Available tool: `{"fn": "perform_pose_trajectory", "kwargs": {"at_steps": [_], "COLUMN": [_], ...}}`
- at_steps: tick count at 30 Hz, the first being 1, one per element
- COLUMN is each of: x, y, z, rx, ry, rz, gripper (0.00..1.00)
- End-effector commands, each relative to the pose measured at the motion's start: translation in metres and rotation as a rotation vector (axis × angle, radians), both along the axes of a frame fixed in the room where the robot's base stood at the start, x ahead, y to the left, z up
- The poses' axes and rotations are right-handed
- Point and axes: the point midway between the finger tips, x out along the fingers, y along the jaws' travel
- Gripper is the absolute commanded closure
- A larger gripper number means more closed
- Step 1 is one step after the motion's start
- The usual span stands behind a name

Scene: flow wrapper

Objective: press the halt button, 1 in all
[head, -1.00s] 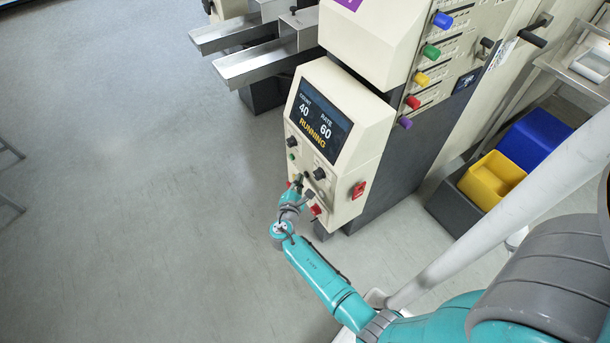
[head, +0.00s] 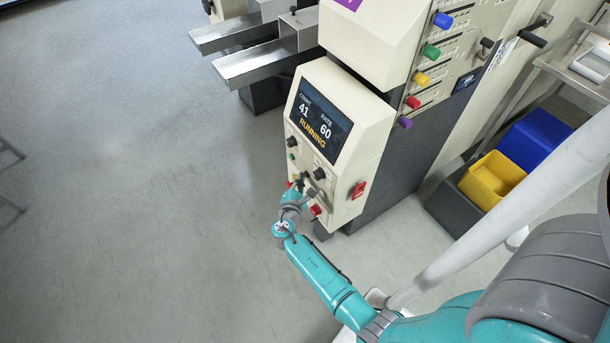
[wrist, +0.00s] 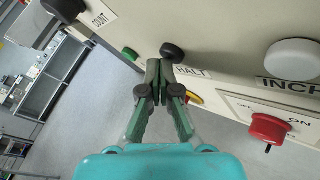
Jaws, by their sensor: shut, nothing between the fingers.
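The halt button is a round black button (wrist: 172,52) with a HALT label (wrist: 191,72) just below it in the wrist view. My gripper (wrist: 159,66) is shut and empty, its fingertips just below and left of the button, close to the panel. Whether they touch the button I cannot tell. In the head view my gripper (head: 301,184) is at the lower part of the control panel, covering some of it. The screen (head: 319,120) reads RUNNING, count 41, rate 60.
Near my fingers are a green button (wrist: 130,54), a yellow-and-red control (wrist: 195,97), a grey INCH button (wrist: 293,58), a red OFF/ON switch (wrist: 268,128) and a black COUNT knob (wrist: 65,8). Yellow (head: 492,179) and blue (head: 535,139) bins stand right.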

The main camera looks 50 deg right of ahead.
Motion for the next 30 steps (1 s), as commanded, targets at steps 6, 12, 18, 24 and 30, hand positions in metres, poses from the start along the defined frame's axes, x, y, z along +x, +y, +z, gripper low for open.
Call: {"fn": "perform_pose_trajectory", "kwargs": {"at_steps": [6,12,18,24,30], "x": [-0.001,-0.001,0.001,0.004,0.004], "y": [-0.002,-0.002,0.003,0.012,0.014], "z": [0.000,0.000,0.000,0.000,0.000], "rx": [0.000,0.000,0.000,0.000,-0.001], "ry": [0.000,0.000,0.000,0.000,0.000], "rz": [-0.001,-0.001,0.000,0.001,-0.001], "gripper": [1.00,1.00,1.00,1.00,1.00]}}
